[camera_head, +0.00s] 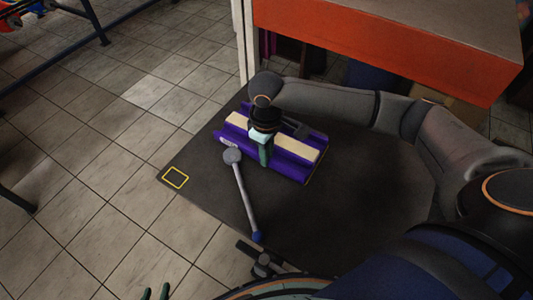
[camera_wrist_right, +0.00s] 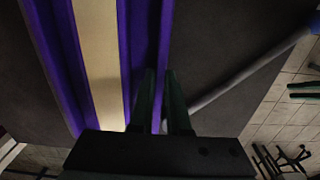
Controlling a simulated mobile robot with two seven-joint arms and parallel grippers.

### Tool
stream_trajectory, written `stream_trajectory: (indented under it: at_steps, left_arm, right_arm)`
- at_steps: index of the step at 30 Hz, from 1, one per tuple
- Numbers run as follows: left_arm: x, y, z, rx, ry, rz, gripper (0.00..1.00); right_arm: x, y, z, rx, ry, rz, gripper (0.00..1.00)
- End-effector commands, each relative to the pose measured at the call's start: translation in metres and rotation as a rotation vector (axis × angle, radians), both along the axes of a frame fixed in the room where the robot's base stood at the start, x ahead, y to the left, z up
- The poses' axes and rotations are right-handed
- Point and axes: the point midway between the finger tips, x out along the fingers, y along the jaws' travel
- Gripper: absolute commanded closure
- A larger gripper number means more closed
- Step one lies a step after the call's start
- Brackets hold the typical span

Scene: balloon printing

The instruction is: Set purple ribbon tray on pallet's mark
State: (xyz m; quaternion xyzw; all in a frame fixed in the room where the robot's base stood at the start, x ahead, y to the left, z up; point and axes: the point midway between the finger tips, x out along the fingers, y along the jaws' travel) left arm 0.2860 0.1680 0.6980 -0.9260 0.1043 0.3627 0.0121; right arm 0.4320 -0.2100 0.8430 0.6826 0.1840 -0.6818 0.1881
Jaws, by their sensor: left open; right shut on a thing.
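The purple ribbon tray (camera_head: 310,163), with a cream strip along its middle, is over the dark pallet (camera_head: 370,215). I cannot tell whether it touches the pallet. My right gripper (camera_head: 264,155) comes down over it and is shut on its near side wall; in the right wrist view the fingers (camera_wrist_right: 161,90) straddle the purple wall (camera_wrist_right: 165,40). The yellow square mark (camera_head: 175,178) is at the pallet's left corner, bare, left of the tray. My left gripper (camera_head: 155,293) is open and empty at the bottom edge, over the floor, apart from the tray.
A grey rod (camera_head: 245,190) with a round grey head and blue end lies across the pallet between the tray and its near-left edge. An orange-fronted table (camera_head: 380,45) stands behind the pallet.

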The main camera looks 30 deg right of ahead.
Motion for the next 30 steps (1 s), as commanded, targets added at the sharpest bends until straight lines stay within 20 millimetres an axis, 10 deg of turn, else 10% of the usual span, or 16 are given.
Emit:
stream_trajectory:
  at_steps: [8,9,16,30]
  left_arm:
    - [0.0,0.0,0.001,0.0,0.0,0.0,0.55]
    - [0.0,0.0,0.001,0.0,0.0,0.0,0.55]
    - [0.0,0.0,0.001,0.0,0.0,0.0,0.55]
    - [0.0,0.0,0.004,0.001,0.0,-0.001,0.55]
  right_arm:
    - [0.0,0.001,0.0,0.001,-0.002,0.0,1.0]
    - [0.0,0.0,-0.001,0.001,0.0,0.0,0.81]
    - [0.0,0.001,-0.001,0.001,-0.001,0.0,0.55]
    - [0.001,0.001,0.026,0.003,-0.005,0.0,0.55]
